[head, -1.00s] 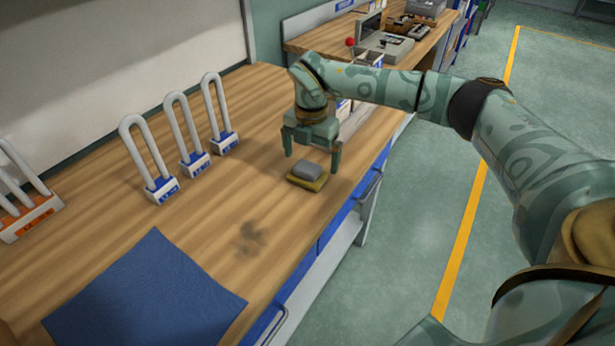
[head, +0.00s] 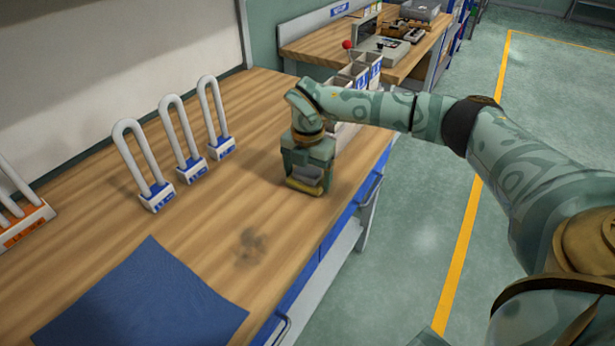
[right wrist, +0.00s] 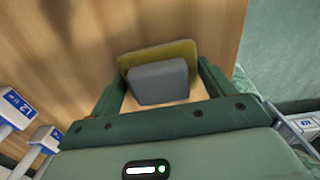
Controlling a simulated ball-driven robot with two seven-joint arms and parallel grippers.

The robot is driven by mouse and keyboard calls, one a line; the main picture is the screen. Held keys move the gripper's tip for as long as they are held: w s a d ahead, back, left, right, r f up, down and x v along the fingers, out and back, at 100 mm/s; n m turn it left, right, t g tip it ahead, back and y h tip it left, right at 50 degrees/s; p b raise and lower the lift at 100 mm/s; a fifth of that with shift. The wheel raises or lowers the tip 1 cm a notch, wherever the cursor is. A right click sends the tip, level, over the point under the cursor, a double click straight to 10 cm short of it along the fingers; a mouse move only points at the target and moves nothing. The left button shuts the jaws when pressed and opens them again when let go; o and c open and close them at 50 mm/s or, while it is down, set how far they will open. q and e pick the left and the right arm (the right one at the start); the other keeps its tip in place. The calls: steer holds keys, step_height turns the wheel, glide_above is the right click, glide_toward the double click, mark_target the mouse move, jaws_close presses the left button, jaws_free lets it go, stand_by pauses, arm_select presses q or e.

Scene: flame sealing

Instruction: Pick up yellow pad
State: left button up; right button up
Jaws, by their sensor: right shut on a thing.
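The yellow pad (head: 303,187) is at the right part of the wooden bench, near its front edge. A grey block (head: 311,172) sits on top of it. In the right wrist view, the yellow pad (right wrist: 160,52) shows past the far edge and sides of the grey block (right wrist: 160,83). My right gripper (head: 306,183) points down and is shut on the pad with its grey block, one finger on each side. Whether the pad touches the bench I cannot tell. My left gripper is not in view.
A dark smudge (head: 250,248) marks the wooden bench (head: 215,215). A blue mat (head: 140,300) lies at the front left. Three white loops on blue-labelled bases (head: 190,170) stand toward the wall. Bins (head: 355,80) stand behind my right gripper.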

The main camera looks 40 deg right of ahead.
mark_target(307, 170)
steer(key=shift+r, duration=0.1)
steer(key=shift+r, duration=0.25)
step_height(307, 170, up, 3)
steer(key=shift+f+p, duration=0.2)
steer(key=shift+p, duration=0.6)
arm_select(q)
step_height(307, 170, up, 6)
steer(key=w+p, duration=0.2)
steer(key=p, duration=0.3)
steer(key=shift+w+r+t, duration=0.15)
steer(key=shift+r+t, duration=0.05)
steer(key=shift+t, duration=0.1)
arm_select(e)
steer(key=s+d+r, duration=0.2)
steer(key=s+r, duration=0.7)
steer(key=s, duration=0.5)
steer(key=shift+d+r, duration=0.25)
steer(key=shift+r, duration=0.1)
steer(key=shift+w, duration=0.1)
